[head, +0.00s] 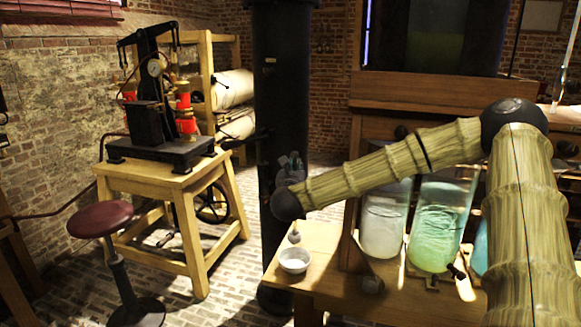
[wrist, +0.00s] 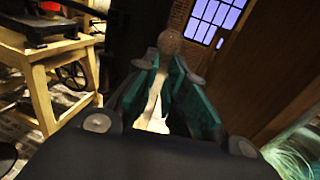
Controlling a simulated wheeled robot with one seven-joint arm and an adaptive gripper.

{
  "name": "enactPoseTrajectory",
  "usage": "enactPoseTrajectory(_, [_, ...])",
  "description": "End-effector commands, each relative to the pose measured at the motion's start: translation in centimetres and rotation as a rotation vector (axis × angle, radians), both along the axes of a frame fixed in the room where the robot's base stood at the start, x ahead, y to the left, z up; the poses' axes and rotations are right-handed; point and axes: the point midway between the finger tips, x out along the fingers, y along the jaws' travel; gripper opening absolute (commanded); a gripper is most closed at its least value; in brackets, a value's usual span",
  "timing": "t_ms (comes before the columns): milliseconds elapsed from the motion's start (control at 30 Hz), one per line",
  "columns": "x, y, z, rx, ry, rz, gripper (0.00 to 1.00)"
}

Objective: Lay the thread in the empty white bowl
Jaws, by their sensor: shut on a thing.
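My gripper (head: 290,163) is at the end of my arm, high above the small table end in the head view. In the wrist view my gripper (wrist: 168,66) has its teal fingers closed together at the tips on a small round tan thing, which looks like the thread (wrist: 171,41). Its strands are too blurred to make out, and it does not show clearly in the head view. The white bowl (head: 294,267) stands on the table's left end, well below my gripper. Its visible inside looks empty.
A small pale round thing (head: 294,236) shows just behind the bowl. Glass jars, one cloudy white (head: 383,228) and one green (head: 436,232), stand on the wooden table (head: 325,292) to the right. A dark column (head: 287,90) rises behind. A red stool (head: 104,219) is at left.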

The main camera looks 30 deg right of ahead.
Motion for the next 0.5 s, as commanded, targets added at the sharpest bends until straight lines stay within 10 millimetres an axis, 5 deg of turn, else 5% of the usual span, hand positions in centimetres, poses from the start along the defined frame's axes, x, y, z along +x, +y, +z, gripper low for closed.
enactPoseTrajectory(500, [0.0,0.0,-4.7,-0.002,0.001,0.002,0.0])
